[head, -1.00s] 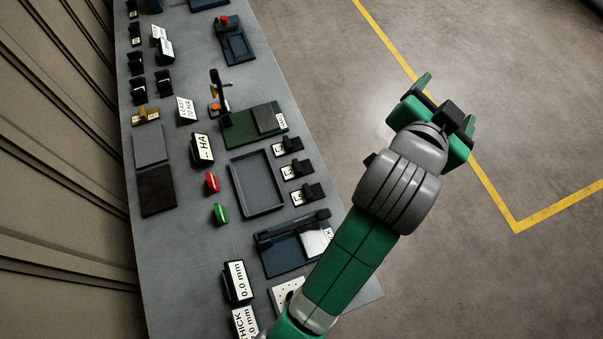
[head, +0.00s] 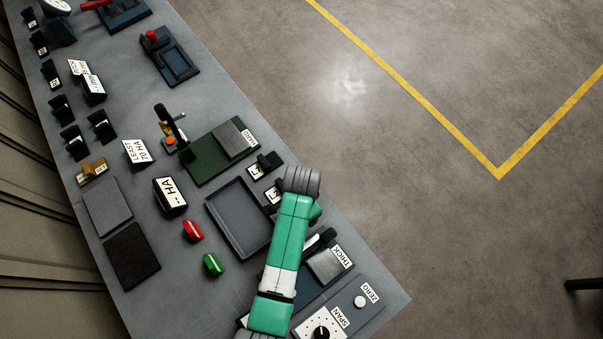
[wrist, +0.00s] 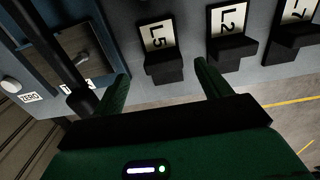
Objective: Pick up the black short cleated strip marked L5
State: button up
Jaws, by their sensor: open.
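The black short cleated strip marked L5 (wrist: 163,68) sits at the bench edge in the wrist view, with its white L5 label (wrist: 157,36) behind it. My gripper (wrist: 163,82) is open and empty. Its two green fingers lie to the left and right of the L5 strip, nearer the camera; I cannot tell whether the strip is between them in depth. In the head view my arm hides the L5 strip and most of my gripper.
A similar black strip marked L2 (wrist: 235,48) stands to the right of L5, and another (wrist: 296,36) beyond it. An empty grey tray (head: 238,220) lies beside the row. A thickness device (head: 327,263) is close by. Open floor lies past the bench edge.

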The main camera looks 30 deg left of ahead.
jog(key=f, duration=0.5)
jog(key=shift+w+b, duration=0.25)
jog(key=shift+b, duration=0.05)
jog(key=shift+a, duration=0.1)
jog(key=shift+c, duration=0.3)
jog(key=c, duration=1)
notch_tip(320, 180, up, 10)
jog(key=shift+p, duration=0.6)
jog(key=shift+c, duration=0.2)
